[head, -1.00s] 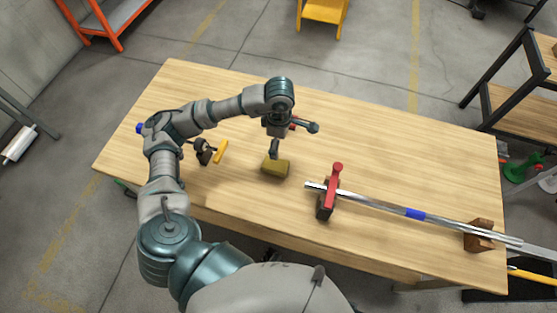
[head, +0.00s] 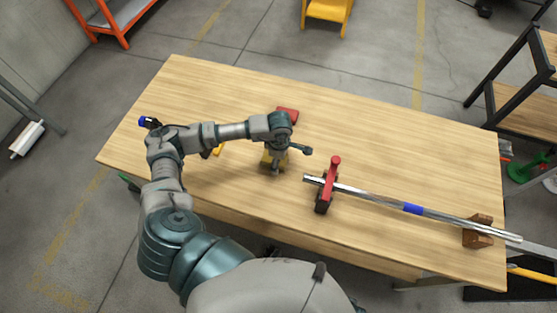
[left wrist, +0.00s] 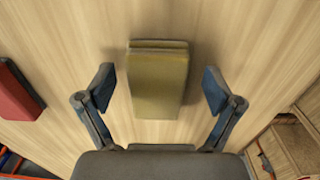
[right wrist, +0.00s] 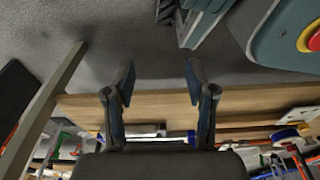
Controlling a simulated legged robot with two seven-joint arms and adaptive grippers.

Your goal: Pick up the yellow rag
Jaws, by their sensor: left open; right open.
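The yellow rag (head: 268,159) is a folded olive-yellow block lying on the wooden table. It is partly hidden by my left gripper in the head view and shows clearly in the left wrist view (left wrist: 158,82). My left gripper (head: 276,170) is over the rag. In the left wrist view its fingers (left wrist: 160,90) are open, one on each side of the rag, with gaps to it. My right gripper (right wrist: 160,82) is open and empty in the right wrist view, with a wooden edge and cluttered shelves beyond it. It does not show in the head view.
A red folded block (head: 288,114) lies just behind the rag. A red-handled clamp (head: 330,185) holds metal rods that run right to a wooden block (head: 478,231). A yellow item (head: 217,151) is partly hidden beneath my left arm. The table's back right is clear.

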